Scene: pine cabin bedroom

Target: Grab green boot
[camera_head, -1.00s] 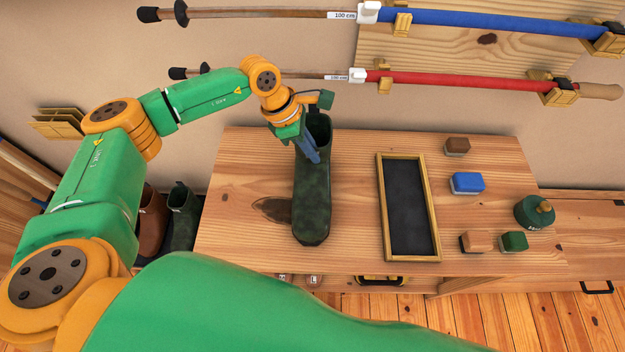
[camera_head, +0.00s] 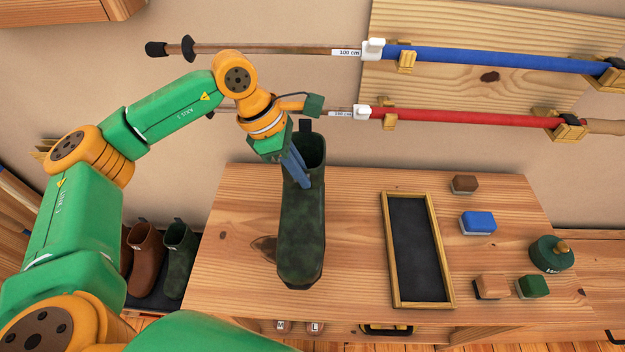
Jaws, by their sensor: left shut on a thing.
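A tall dark green boot (camera_head: 302,235) is upright over the wooden bench top (camera_head: 350,215), left of the framed black tray, its toe toward me. My left gripper (camera_head: 301,180) comes down on it from the upper left and is shut on the boot's shaft. Whether the sole touches the bench cannot be told. A second green boot (camera_head: 178,258) stands on the low rack at the left, beside a brown boot (camera_head: 146,260). My right gripper is not in view.
A black tray with a wooden frame (camera_head: 415,250) lies on the bench. To its right are several brushes, including a blue one (camera_head: 478,222), and a round green tin (camera_head: 551,253). Blue (camera_head: 490,60) and red (camera_head: 470,119) poles hang on the wall behind.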

